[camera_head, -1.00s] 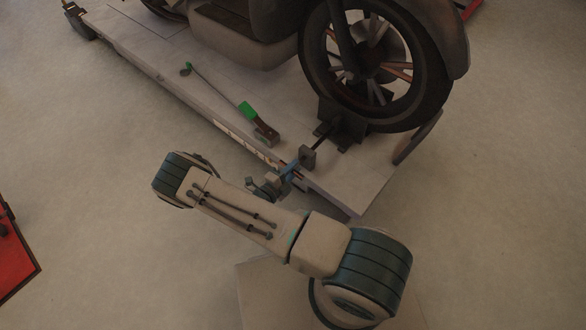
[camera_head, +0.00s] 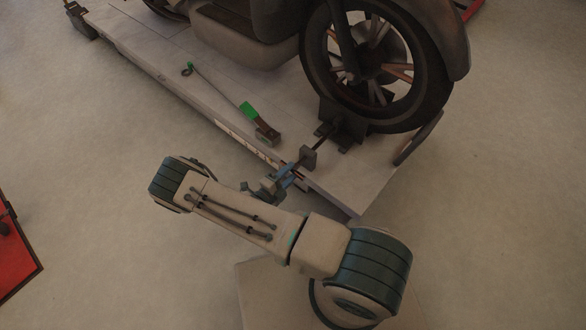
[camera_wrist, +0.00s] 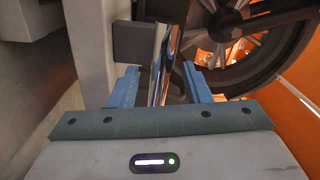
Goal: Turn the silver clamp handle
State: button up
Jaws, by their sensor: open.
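In the wrist view, the silver clamp handle (camera_wrist: 161,62) is a shiny bar that stands between the two blue fingers of my gripper (camera_wrist: 160,88). The fingers are open, with visible gaps on both sides of the bar. In the head view, my gripper (camera_head: 285,176) is at the side edge of the lift platform, by the dark clamp block (camera_head: 308,157). The handle itself is mostly hidden there by the gripper. A dark rod (camera_head: 324,131) runs from the block to the wheel clamp (camera_head: 343,128) under the front wheel.
The motorcycle's front wheel (camera_head: 376,62) stands on the lift platform (camera_head: 345,190). A red object (camera_head: 15,250) is at the far left.

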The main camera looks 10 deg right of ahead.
jog(key=p+v, duration=0.1)
jog(key=v, duration=1)
jog(key=shift+p, duration=0.4)
jog(key=shift+s+a+r, duration=0.1)
jog(key=shift+a, duration=0.05)
jog(key=d+r+m+g+y+p, duration=0.3)
jog(key=r+m+g+p, duration=0.65)
jog(key=r, duration=1.15)
jog(key=d+r+m+g+y+p, duration=0.2)
jog(key=d+r+m+g+p, duration=0.3)
jog(key=r+m, duration=1.25)
jog(key=s+d+r+m+t+y+p, duration=0.1)
jog(key=s+r+m+t+y+p, duration=0.1)
jog(key=r, duration=1)
jog(key=s+d+r+m+t+y+p, duration=0.1)
jog(key=s+r+m+y+p, duration=0.3)
jog(key=r+m+p, duration=0.5)
jog(key=s+d+r+m+t+y+p, duration=0.2)
jog(key=s+r+m+p, duration=0.3)
jog(key=r, duration=1)
jog(key=s+m+t+y, duration=0.1)
jog(key=m, duration=0.1)
jog(key=shift+r+m+t+y+p, duration=0.25)
jog(key=shift+m+t+y+p, duration=0.05)
jog(key=shift+m+t+p, duration=0.1)
